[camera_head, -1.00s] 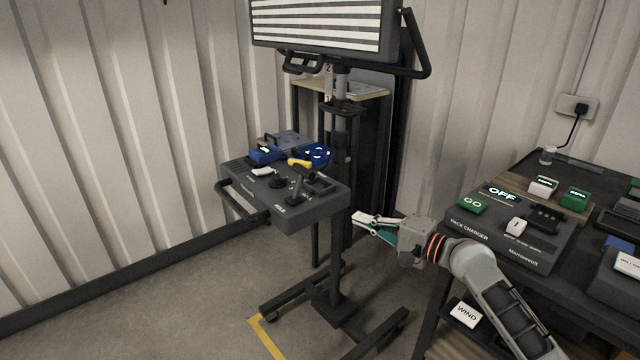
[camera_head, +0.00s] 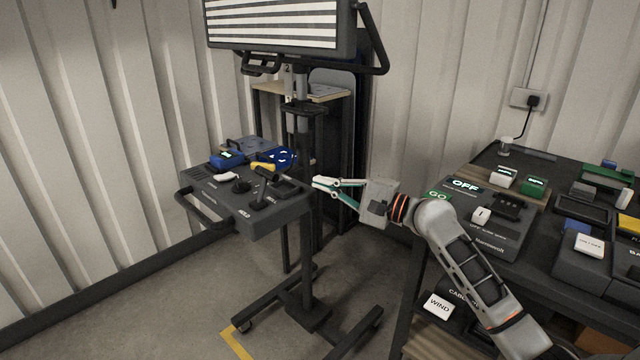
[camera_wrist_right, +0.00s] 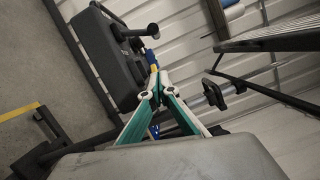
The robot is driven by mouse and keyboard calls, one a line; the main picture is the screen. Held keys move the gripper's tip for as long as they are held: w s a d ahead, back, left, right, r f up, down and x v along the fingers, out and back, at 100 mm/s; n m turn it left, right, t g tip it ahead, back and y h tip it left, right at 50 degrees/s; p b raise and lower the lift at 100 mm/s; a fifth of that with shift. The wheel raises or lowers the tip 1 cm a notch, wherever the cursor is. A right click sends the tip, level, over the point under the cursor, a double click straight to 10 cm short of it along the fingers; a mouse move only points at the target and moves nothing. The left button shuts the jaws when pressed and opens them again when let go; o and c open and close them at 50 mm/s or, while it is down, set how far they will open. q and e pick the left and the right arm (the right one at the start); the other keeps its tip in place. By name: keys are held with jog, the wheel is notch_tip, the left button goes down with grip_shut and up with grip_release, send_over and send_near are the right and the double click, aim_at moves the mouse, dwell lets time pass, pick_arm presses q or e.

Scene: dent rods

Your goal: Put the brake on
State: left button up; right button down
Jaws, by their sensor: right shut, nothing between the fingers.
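A dark control box (camera_head: 240,217) is mounted on a wheeled stand. On its top are a black lever (camera_head: 260,202), a black knob (camera_head: 241,186) and a yellow handle (camera_head: 263,166). I cannot tell which of these is the brake; the labels are too small to read. My right gripper (camera_head: 315,182) is shut and empty, just right of the box's top right edge. In the right wrist view the fingertips (camera_wrist_right: 153,76) meet in front of the box (camera_wrist_right: 100,60), with a black lever (camera_wrist_right: 140,32) beyond. My left gripper is out of view.
A striped light panel (camera_head: 275,24) tops the stand; its post (camera_head: 307,250) rises beside the box.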

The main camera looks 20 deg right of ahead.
aim_at(287, 202)
jog(key=x, duration=0.7)
jog(key=a, duration=0.2)
jog(key=s+a+r, duration=0.1)
jog(key=shift+p, duration=0.3)
jog(key=shift+s+a+r, duration=0.1)
jog(key=shift+a, duration=0.3)
